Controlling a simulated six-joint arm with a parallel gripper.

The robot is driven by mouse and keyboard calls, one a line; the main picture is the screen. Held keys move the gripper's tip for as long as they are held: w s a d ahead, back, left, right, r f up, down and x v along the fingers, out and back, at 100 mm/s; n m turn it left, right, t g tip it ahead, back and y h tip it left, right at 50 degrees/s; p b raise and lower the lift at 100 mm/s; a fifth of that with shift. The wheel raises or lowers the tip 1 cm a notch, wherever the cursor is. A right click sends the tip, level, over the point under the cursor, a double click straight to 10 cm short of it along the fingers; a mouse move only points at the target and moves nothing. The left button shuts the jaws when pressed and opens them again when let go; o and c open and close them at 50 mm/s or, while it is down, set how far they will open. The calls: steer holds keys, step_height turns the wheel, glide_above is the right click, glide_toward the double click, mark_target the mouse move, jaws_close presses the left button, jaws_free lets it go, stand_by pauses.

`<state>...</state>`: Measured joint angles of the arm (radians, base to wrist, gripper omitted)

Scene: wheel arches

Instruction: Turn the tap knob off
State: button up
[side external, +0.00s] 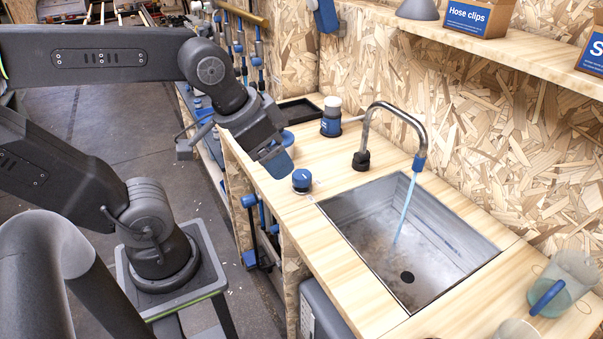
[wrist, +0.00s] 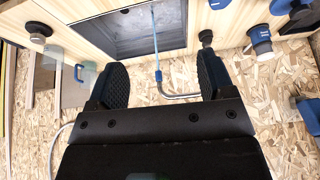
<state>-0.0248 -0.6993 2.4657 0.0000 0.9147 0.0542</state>
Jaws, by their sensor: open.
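The tap knob (side external: 302,180) is a short blue cylinder with a pale mark on its side, on the wooden counter left of the sink. The curved metal tap (side external: 384,106) stands behind the sink, and a blue stream of water (side external: 405,205) runs from it into the sink. My gripper (side external: 277,161) is open and empty, above and left of the knob and apart from it. In the wrist view, my gripper (wrist: 162,80) shows its two dark fingers spread, with the tap (wrist: 182,96) between and beyond them. A blue piece at that view's top edge may be the knob.
The metal sink (side external: 350,208) is set into the counter (side external: 325,260). A white-capped blue bottle (side external: 331,118) stands behind the knob, near a black tray (side external: 299,110). A clear jug (side external: 563,284) stands at the right. A shelf (side external: 500,49) juts from the chipboard wall.

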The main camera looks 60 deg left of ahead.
steer(key=w+a+m+g, duration=0.2)
steer(key=w+a+g, duration=0.1)
steer(key=w+a, duration=0.3)
steer(key=m+g, duration=0.2)
steer(key=m, duration=0.1)
glide_above(300, 174)
step_height(300, 174, down, 4)
step_height(300, 174, down, 14)
steer(key=shift+r, duration=0.1)
steer(key=shift+c, duration=0.3)
steer(key=c, duration=0.9)
steer(key=shift+o, duration=0.2)
